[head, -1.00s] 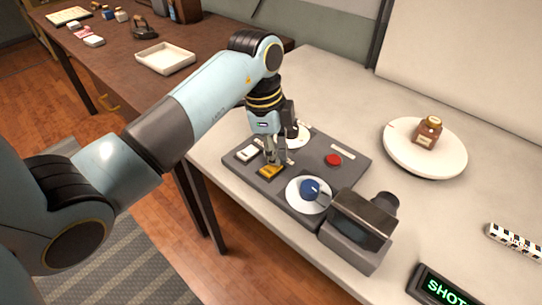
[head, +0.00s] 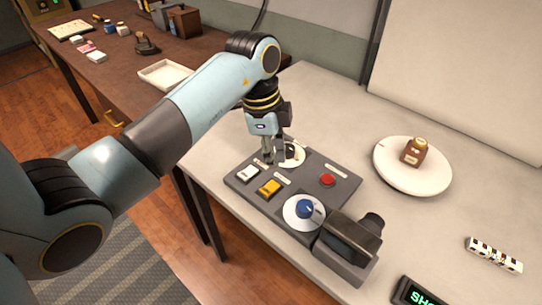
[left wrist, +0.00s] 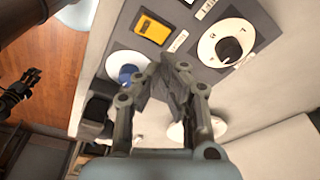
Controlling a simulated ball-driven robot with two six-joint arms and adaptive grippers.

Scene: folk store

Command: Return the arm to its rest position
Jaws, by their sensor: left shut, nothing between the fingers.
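My left gripper (head: 272,158) is shut and empty. In the head view it hangs above the far left part of a dark grey control panel (head: 333,186), near a white dial with a black knob (head: 291,155) that it partly covers. I cannot tell the height of the gap. In the left wrist view the fingertips (left wrist: 167,66) meet over the panel, between the blue-knob dial (left wrist: 128,73) and the black-knob dial (left wrist: 228,48). The panel also bears a yellow switch (head: 269,187), a white switch (head: 249,173) and a red button (head: 327,180).
A dark boxy device (head: 349,245) stands at the panel's near right corner. A striped bar (head: 494,255) and a lit sign (head: 418,297) lie at right. A brown table (head: 118,62) with a white tray (head: 160,73) is at left.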

